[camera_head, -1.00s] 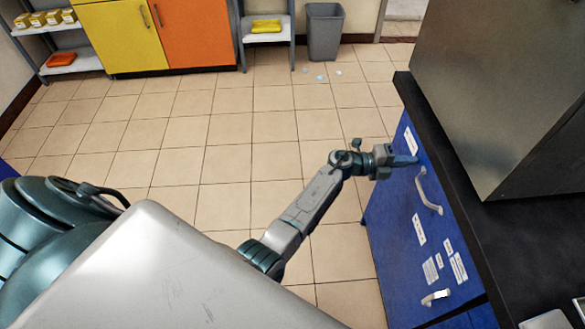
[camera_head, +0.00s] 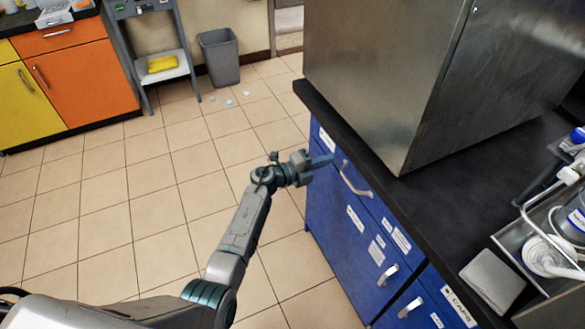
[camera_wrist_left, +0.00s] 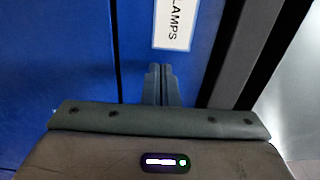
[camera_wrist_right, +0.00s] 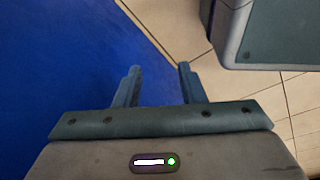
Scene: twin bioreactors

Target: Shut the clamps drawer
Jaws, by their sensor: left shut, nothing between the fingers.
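The clamps drawer (camera_head: 341,163) is the top blue front under the black counter, with a pale bar handle (camera_head: 355,181). Its front looks about flush with the cabinet; a small gap cannot be ruled out. Its white label (camera_head: 327,140), partly reading "LAMPS", also shows in the left wrist view (camera_wrist_left: 174,22). My left gripper (camera_head: 328,160) is shut and empty, its tips at the drawer front beside the label; contact cannot be told. In the left wrist view its fingers (camera_wrist_left: 162,72) are together. My right gripper (camera_wrist_right: 158,72) is open and empty beside a blue surface, outside the head view.
The black counter (camera_head: 425,205) overhangs the blue cabinet and carries a large steel box (camera_head: 400,90). Lower blue fronts (camera_head: 345,240) have handles too. A tray of labware (camera_head: 560,260) stands at right.

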